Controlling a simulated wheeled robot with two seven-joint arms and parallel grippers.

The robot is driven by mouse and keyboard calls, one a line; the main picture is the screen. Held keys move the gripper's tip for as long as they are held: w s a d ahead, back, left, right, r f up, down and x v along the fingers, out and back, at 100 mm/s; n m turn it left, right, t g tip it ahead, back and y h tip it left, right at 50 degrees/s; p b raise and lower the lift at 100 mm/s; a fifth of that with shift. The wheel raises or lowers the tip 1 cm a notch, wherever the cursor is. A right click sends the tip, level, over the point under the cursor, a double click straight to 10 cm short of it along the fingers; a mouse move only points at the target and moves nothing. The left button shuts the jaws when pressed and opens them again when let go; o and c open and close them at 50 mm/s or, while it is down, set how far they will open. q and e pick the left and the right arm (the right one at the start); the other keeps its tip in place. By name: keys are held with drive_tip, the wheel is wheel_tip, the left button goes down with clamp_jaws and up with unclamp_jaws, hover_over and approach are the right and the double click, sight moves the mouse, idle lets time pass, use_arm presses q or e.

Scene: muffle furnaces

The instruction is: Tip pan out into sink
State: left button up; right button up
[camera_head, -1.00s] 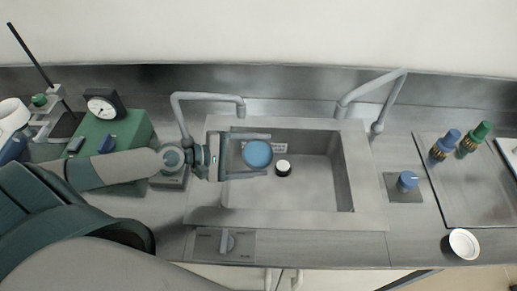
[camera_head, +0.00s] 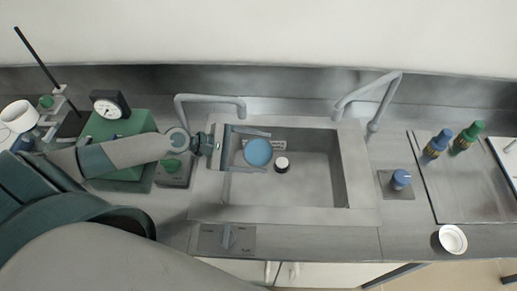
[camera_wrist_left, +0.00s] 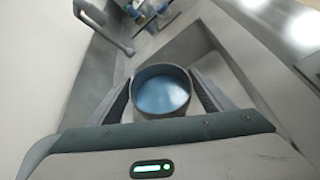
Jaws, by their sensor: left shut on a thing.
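The pan (camera_head: 258,152) is a small round vessel, blue inside, over the left part of the sink basin. In the left wrist view the pan (camera_wrist_left: 161,91) shows a grey rim and wall with a smooth blue inside; I cannot tell whether the blue is liquid or lining. My left gripper (camera_head: 257,151) is shut on the pan, one finger along each side. The pan looks about upright. The sink (camera_head: 300,212) is a grey rectangular basin with a small round black-and-white piece (camera_head: 282,165) on its floor. My right gripper is not in view.
A tap (camera_head: 210,98) stands behind the sink's left side, another tap (camera_head: 368,100) behind its right. A green box (camera_head: 122,128) with a gauge stands left. Blue-capped (camera_head: 437,145) and green-capped (camera_head: 467,138) bottles and a white cup (camera_head: 453,240) are right. The basin's right half is clear.

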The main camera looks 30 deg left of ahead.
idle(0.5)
use_arm(q)
drive_tip(key=shift+w+r+n+g+p, duration=0.15)
drive_tip(key=shift+n+g+p, duration=0.25)
drive_tip(key=shift+p, duration=0.3)
drive_tip(key=shift+w+a+r+n+g+p, duration=0.15)
drive_tip(key=shift+n+g+p, duration=0.55)
drive_tip(key=shift+p, duration=0.35)
drive_tip(key=shift+w+n+h, duration=0.15)
drive_tip(key=shift+n+h, duration=0.15)
drive_tip(key=shift+w+f+n+g, duration=0.1)
drive_tip(key=shift+f+n+g, duration=0.1)
drive_tip(key=shift+n+g, duration=0.45)
